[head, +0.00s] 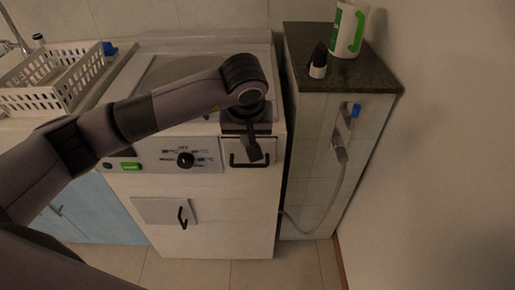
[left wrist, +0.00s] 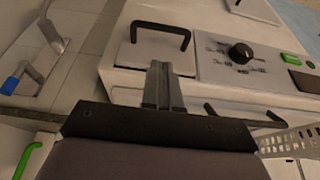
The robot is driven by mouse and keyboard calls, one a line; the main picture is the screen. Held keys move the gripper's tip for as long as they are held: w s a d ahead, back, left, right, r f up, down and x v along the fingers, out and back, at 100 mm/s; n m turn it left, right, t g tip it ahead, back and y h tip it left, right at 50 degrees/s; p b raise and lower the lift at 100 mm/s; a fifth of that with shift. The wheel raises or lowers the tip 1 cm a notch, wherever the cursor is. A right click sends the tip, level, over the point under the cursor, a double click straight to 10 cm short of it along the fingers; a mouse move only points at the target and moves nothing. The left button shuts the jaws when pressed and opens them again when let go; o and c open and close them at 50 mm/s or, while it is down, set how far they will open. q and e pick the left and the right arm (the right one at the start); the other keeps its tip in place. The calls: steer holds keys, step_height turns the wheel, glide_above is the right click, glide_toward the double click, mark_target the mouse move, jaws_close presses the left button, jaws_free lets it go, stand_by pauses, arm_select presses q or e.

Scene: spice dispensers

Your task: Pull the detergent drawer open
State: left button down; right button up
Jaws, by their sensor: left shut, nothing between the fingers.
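The detergent drawer (head: 235,147) is the pale panel at the upper right of the white machine's front, with a black bar handle (head: 248,164). It looks flush with the front. The left wrist view shows the drawer front (left wrist: 150,52) and its black handle (left wrist: 160,28) at upper centre. My left gripper (head: 254,154) is shut and empty. In the head view it overlaps the drawer and its fingertips appear just above the handle. In the left wrist view its closed fingers (left wrist: 162,70) point toward the handle, with a visible gap. My right gripper is out of view.
A dial (head: 185,159) sits left of the drawer. A lower flap (head: 160,211) has another black handle. A dark-topped cabinet (head: 330,75) with a hose and blue valve (head: 356,110) stands close at right. A white rack (head: 50,80) is at left. The floor in front looks clear.

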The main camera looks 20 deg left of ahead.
arm_select(q)
steer(key=d+x, duration=0.1)
steer(key=x, duration=0.8)
steer(key=shift+a+f+p, duration=0.3)
steer(key=shift+a+p, duration=0.05)
steer(key=shift+a, duration=0.15)
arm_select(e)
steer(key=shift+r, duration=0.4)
arm_select(q)
steer(key=shift+w, duration=0.1)
